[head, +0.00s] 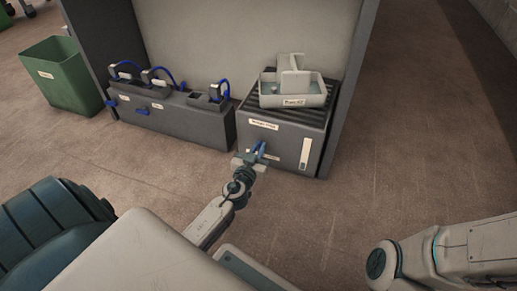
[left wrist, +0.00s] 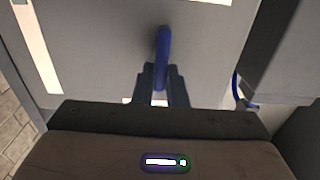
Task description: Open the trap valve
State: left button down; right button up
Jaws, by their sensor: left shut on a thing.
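The trap valve shows as a blue lever (head: 260,148) on the front of a dark grey box (head: 290,147) with a slatted top. My left gripper (head: 253,157) is at that front face, low and left of its middle. In the left wrist view the blue lever (left wrist: 163,48) stands roughly upright between the fingers of my left gripper (left wrist: 160,82), which are shut on it. The lever's lower end is hidden by the fingers. Of my right arm, only links show at the lower right in the head view; its gripper is out of sight.
A light tray (head: 292,99) with a divider sits on the box. Left of it, a long dark unit (head: 170,122) carries several blue hoses and small blue handles. A green bin (head: 63,75) stands at the far left. The floor in front is clear.

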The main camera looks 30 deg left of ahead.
pick_arm(q)
jog(key=m, duration=0.6)
jog(key=d+f+m+b, duration=0.1)
jog(key=m, duration=0.5)
jog(key=m+b, duration=0.1)
jog(key=m, duration=0.4)
jog(key=shift+w+d+f+m, duration=0.15)
jog(key=shift+d+f+m, duration=0.2)
jog(key=shift+m, duration=0.05)
dwell(0.3)
jog(key=c, duration=1.5)
grip_release()
jog(key=shift+o, duration=0.2)
